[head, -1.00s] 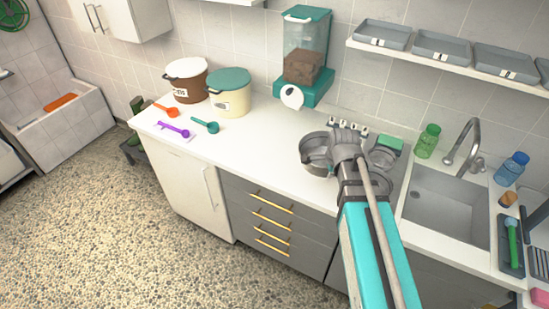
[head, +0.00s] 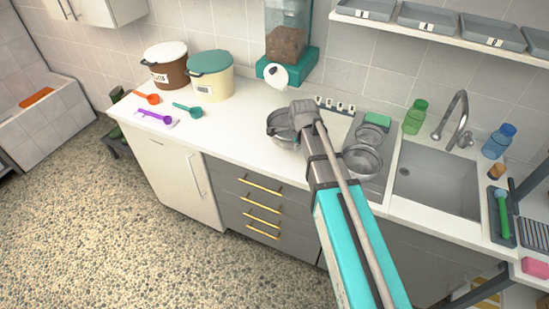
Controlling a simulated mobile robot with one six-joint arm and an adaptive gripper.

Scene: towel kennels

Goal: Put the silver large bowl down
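The silver large bowl (head: 280,126) is in the head view, at the left side of my gripper (head: 303,118), over the white counter (head: 235,125) below the food dispenser. My gripper is seen from behind and hides the bowl's right part and its own fingertips. The bowl has moved along with my gripper, so it appears shut on the bowl's rim. The bowl is about level. I cannot tell whether its base touches the counter.
Two more silver bowls (head: 362,162) stand right of my gripper, near a green sponge (head: 377,119) and the sink (head: 435,185). The dispenser (head: 287,45) stands behind. Scoops (head: 188,109) and two lidded tubs (head: 210,78) are left. Counter between scoops and bowl is clear.

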